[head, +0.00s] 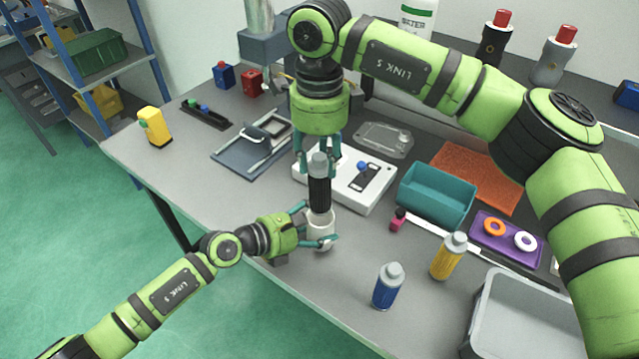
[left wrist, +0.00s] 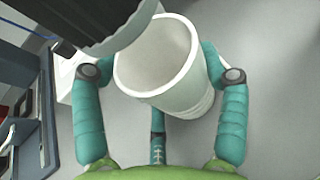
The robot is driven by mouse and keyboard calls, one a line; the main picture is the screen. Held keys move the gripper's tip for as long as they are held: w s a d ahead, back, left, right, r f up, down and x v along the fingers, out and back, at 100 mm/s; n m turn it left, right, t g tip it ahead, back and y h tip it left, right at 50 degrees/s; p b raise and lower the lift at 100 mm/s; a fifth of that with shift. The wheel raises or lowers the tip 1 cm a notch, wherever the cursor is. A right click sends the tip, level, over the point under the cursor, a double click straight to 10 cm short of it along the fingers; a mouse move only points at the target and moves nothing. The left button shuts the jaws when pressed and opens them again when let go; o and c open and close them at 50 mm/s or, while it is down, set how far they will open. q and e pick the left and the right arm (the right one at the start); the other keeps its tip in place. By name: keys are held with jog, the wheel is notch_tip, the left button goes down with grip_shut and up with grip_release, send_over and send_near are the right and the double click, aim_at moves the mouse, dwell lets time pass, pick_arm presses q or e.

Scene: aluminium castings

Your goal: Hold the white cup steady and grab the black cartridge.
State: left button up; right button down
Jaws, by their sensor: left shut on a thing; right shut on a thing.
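The white cup (head: 320,229) stands near the front edge of the table, with my left gripper (head: 318,224) shut around it. In the left wrist view, the cup (left wrist: 168,62) sits between teal fingers, and the visible part of its inside looks empty. My right gripper (head: 318,165) is shut on the grey-topped black cartridge (head: 320,194) and points down from above. The cartridge is upright, directly over the cup in the head view.
A white device (head: 372,198) lies just behind the cup. A blue bottle (head: 387,286), yellow bottle (head: 449,256) and teal bin (head: 437,193) stand to the right. A dark board with a frame (head: 238,158) lies to the left. A grey tray (head: 482,318) is at the front right.

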pick_arm(q)
jog(key=shift+f, duration=0.1)
pick_arm(e)
notch_tip(320, 180, up, 7)
jog(key=shift+f, duration=0.2)
pick_arm(q)
jog(key=o, duration=1.2)
jog(key=shift+o, duration=0.2)
